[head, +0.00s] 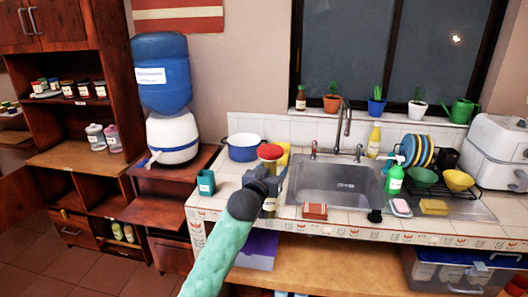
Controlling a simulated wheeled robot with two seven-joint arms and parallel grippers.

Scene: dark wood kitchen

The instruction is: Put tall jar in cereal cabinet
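A jar with a red lid (270,152) stands at the left end of the tiled counter, between the blue pot and the sink. It may be the tall jar; its lower part is hidden behind my gripper. My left gripper (272,180), on the teal-sleeved arm coming up from the bottom, is right in front of the jar. Whether its fingers are open, or closed on the jar, cannot be made out. My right gripper is out of view. A dark wood cabinet (98,62) with shelves stands at the left; no label shows which compartment is for cereal.
The sink (335,182) is to the right. A water dispenser (172,138) stands between counter and cabinet. Jars (96,137) sit on a cabinet shelf.

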